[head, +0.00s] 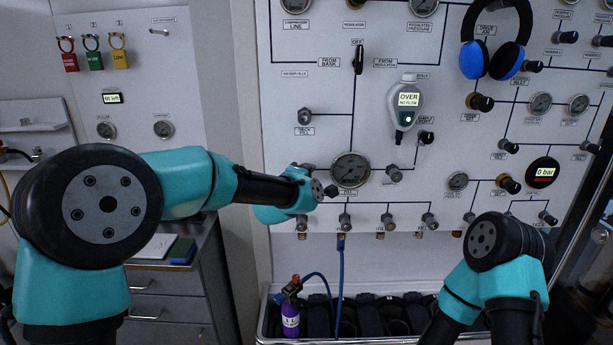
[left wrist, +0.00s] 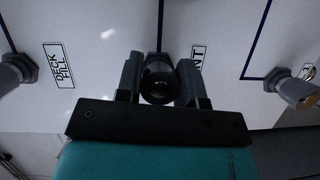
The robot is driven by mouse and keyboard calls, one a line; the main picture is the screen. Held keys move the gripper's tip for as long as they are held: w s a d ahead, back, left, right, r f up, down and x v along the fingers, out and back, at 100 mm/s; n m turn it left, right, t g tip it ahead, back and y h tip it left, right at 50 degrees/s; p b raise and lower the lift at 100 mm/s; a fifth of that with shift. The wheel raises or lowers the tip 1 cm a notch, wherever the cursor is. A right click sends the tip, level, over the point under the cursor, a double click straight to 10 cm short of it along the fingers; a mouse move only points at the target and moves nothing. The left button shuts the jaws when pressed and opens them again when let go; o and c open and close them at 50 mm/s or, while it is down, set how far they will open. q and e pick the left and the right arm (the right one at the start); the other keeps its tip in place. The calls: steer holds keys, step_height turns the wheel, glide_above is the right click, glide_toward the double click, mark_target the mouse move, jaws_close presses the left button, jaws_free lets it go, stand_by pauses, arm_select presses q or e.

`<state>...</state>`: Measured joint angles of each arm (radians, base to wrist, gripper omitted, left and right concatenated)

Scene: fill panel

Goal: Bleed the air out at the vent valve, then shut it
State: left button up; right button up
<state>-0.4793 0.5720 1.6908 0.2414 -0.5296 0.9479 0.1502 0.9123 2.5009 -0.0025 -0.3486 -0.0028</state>
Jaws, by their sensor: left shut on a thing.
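My left gripper (left wrist: 159,76) is shut on the dark round knob of the vent valve (left wrist: 159,84), with one finger on each side. A label partly hidden behind the right finger shows the letters "NT" (left wrist: 198,57). In the head view my left gripper (head: 322,190) is at the panel, just left of a round gauge (head: 350,170); the knob is largely hidden there. How far the valve is turned cannot be told. My right arm stands at the lower right, and its fingers do not show.
The deck fill valve (head: 305,116) is above the left gripper. A hand-held meter (head: 408,101) on the panel reads "OVER NO FLOW". A round display (head: 542,172) reads "0 bar". Blue headphones (head: 491,55) hang at upper right. A purple bottle (head: 290,320) with a blue hose stands below.

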arm_select(q)
steer(key=shift+m+g+y, duration=0.6)
steer(key=shift+m, duration=1)
steer(key=shift+m+g+y, duration=0.3)
steer(key=shift+m+y, duration=0.1)
steer(key=shift+m, duration=0.5)
steer(key=shift+f+m+y, duration=0.1)
steer(key=shift+m+y, duration=0.2)
steer(key=shift+m, duration=0.3)
steer(key=o, duration=0.9)
steer(key=v, duration=1.7)
steer(key=shift+s+a, duration=0.15)
steer(key=shift+a, duration=0.05)
